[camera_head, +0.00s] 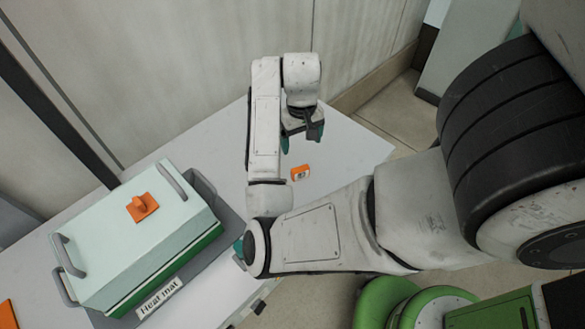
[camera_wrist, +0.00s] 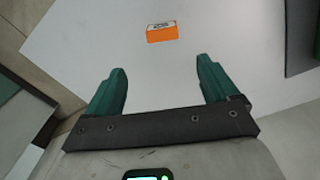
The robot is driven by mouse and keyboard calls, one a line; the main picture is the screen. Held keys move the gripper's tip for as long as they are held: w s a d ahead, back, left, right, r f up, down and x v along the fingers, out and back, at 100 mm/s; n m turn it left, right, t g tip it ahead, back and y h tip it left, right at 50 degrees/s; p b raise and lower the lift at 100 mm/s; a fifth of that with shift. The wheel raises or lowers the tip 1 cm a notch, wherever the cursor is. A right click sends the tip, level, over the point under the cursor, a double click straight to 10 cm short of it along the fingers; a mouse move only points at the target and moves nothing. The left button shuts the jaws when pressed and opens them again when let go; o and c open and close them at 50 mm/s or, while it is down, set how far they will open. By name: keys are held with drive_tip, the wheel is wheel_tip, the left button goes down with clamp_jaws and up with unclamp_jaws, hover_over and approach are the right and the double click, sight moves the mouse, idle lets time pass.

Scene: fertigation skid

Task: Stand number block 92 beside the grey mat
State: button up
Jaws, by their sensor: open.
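A small orange block (camera_head: 300,172) with a white face lies on the pale table. It also shows in the wrist view (camera_wrist: 162,36), where the dark marks on its white face are too small to read. My gripper (camera_head: 303,138) is open and empty, above the table and beyond the block in the head view. In the wrist view, the block is ahead of the gap between the green fingers (camera_wrist: 160,66), apart from both. The grey mat (camera_head: 229,224) lies to the left of the block, largely hidden by a box.
A white "Heat mat" label (camera_head: 160,298) is in front. The pale table (camera_head: 345,150) is clear around the block; a wall (camera_head: 190,60) runs behind it.

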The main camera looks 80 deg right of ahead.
drive_tip(key=a+f+n, duration=0.2)
drive_tip(key=a+n, duration=0.1)
drive_tip(key=a, duration=0.5)
drive_tip(key=a+f+n, duration=0.3)
drive_tip(key=a, duration=0.6)
drive_tip(key=s+a+f+n+t, duration=0.1)
drive_tip(key=a+f+n, duration=0.2)
drive_tip(key=a, duration=0.6)
drive_tip(key=shift+f+n, duration=0.15)
drive_tip(key=shift+n, duration=0.25)
drive_tip(key=shift+f+b, duration=0.55)
